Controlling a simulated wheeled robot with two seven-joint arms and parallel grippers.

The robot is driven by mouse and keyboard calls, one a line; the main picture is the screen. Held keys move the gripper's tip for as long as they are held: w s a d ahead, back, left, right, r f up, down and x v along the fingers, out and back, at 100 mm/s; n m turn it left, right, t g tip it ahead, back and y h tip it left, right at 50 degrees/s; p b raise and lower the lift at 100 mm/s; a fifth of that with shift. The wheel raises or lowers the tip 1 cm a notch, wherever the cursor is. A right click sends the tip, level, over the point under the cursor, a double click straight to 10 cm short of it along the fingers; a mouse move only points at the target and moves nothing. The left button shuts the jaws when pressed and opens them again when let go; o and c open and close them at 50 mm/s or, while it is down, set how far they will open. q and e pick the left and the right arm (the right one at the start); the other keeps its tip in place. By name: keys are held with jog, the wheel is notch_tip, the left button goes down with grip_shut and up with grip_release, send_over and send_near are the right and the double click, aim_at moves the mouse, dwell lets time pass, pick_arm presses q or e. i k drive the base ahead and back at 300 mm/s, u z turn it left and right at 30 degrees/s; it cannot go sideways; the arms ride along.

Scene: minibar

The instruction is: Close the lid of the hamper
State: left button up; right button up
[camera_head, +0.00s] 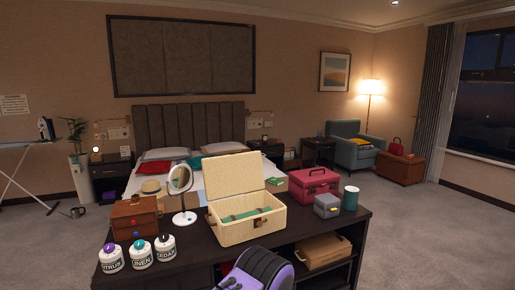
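The hamper (228,233) is a cream woven box with brown edging, standing on the dark table in the middle of the head view. Its lid (233,176) stands open, raised at the back and leaning slightly backward. Inside the hamper, a green band or cloth (246,214) shows; the rest of the inside is partly hidden by the front wall. Neither of my grippers is in view.
Left of the hamper are a round mirror (180,180), a brown drawer box (134,218) and three labelled jars (140,255). Right are a magenta case (314,186), a grey box (327,206) and a teal cylinder (350,198). A purple bag-like object (262,270) stands in front.

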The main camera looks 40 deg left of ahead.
aim_at(224, 176)
jog(key=u, duration=0.75)
jog(key=i, duration=0.95)
